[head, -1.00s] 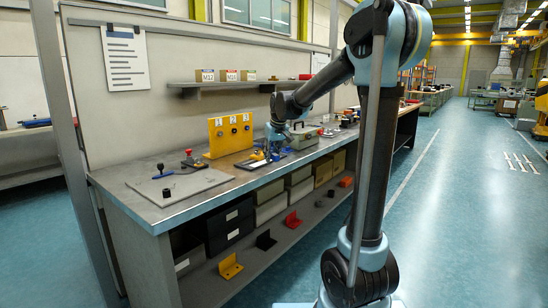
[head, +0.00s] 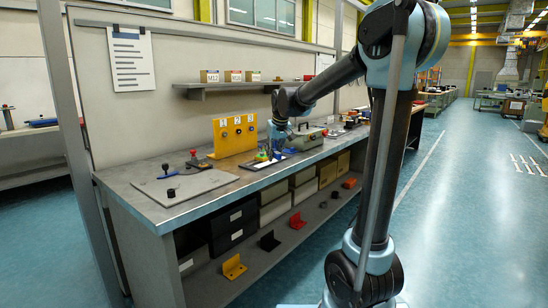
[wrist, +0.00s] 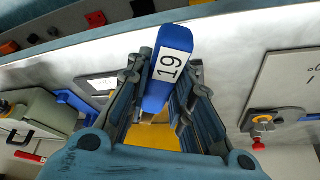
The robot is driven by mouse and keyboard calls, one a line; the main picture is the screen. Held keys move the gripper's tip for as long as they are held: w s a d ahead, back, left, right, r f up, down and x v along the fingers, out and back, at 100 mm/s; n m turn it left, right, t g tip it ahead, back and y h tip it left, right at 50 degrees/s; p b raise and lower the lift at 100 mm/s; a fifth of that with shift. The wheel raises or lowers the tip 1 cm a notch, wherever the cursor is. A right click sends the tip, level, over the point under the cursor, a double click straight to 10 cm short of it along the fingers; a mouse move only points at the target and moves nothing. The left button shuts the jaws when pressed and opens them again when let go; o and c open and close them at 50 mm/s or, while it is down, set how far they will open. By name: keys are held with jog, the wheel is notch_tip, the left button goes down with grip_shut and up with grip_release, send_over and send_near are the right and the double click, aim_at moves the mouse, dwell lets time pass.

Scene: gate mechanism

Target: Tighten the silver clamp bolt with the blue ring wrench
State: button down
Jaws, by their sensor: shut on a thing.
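The blue ring wrench (wrist: 170,68) shows in the wrist view as a blue handle with a white label reading 19. It lies between the fingers of my gripper (wrist: 158,95), which are shut on it. Its ring end cannot be made out. In the head view my gripper (head: 279,143) is over the bench, to the right of the yellow board (head: 234,136) numbered 1, 2, 3; the wrench is too small to tell there. I cannot make out the silver clamp bolt for certain in either view.
A grey plate (head: 186,186) with a blue item and a black knob lies at the bench's left. A red-knobbed device (head: 194,158) stands behind it. A grey-green case (head: 306,138) stands to the right of my gripper. A shelf (head: 235,87) with small boxes hangs above.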

jog(key=shift+r, duration=2.75)
